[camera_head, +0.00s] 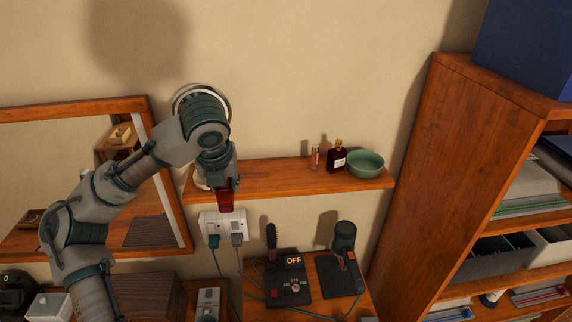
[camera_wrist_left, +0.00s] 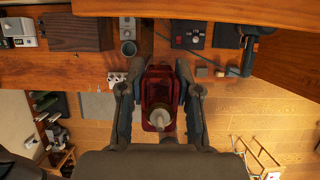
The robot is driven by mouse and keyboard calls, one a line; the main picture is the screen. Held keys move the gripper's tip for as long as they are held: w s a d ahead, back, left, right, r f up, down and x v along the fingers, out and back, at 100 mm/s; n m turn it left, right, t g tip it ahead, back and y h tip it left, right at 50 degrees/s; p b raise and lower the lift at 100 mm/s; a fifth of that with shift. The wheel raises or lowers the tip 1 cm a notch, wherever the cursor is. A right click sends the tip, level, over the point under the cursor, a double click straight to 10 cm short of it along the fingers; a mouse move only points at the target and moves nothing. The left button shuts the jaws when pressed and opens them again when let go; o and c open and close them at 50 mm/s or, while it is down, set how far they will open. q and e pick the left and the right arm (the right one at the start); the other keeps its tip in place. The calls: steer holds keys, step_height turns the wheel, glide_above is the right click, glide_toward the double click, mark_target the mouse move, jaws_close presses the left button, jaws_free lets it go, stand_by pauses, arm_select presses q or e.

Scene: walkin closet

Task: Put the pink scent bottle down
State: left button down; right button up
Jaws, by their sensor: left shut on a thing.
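My left gripper (camera_head: 222,178) is shut on the pink scent bottle (camera_head: 225,197), which looks deep red and see-through. In the head view the bottle hangs below the gripper, in front of the shelf's (camera_head: 270,176) left part and just above the wall socket (camera_head: 222,225). In the left wrist view the bottle (camera_wrist_left: 158,82) sits between the two fingers, its pale cap towards the camera. I cannot tell how far it is from the shelf. My right gripper is in neither view.
On the shelf's right part stand a slim pinkish bottle (camera_head: 315,157), a dark bottle with a gold cap (camera_head: 337,158) and a green bowl (camera_head: 365,163). The shelf's middle is bare. A mirror (camera_head: 120,105) hangs left; a tall wooden cabinet (camera_head: 450,150) stands right. Corded devices lie below.

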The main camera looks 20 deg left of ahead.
arm_select(q)
steer(key=w, duration=0.5)
steer(key=w+f, duration=0.1)
steer(key=w, duration=0.2)
steer(key=shift+w+a, duration=0.3)
steer(key=shift+a, duration=0.1)
steer(key=w, duration=0.6)
steer(key=shift+d+f, duration=0.25)
steer(key=shift+d, duration=0.05)
steer(key=shift+w+d, duration=0.1)
steer(key=shift+w, duration=0.2)
steer(key=shift+f, duration=0.35)
steer(key=shift+s+f+p, duration=0.2)
steer(key=shift+f+p, duration=0.1)
steer(key=shift+f, duration=1)
steer(key=shift+w+a+f, duration=0.1)
steer(key=shift+a+f, duration=0.05)
steer(key=shift+a, duration=0.15)
steer(key=c, duration=0.8)
jaws_free()
steer(key=shift+a, duration=0.1)
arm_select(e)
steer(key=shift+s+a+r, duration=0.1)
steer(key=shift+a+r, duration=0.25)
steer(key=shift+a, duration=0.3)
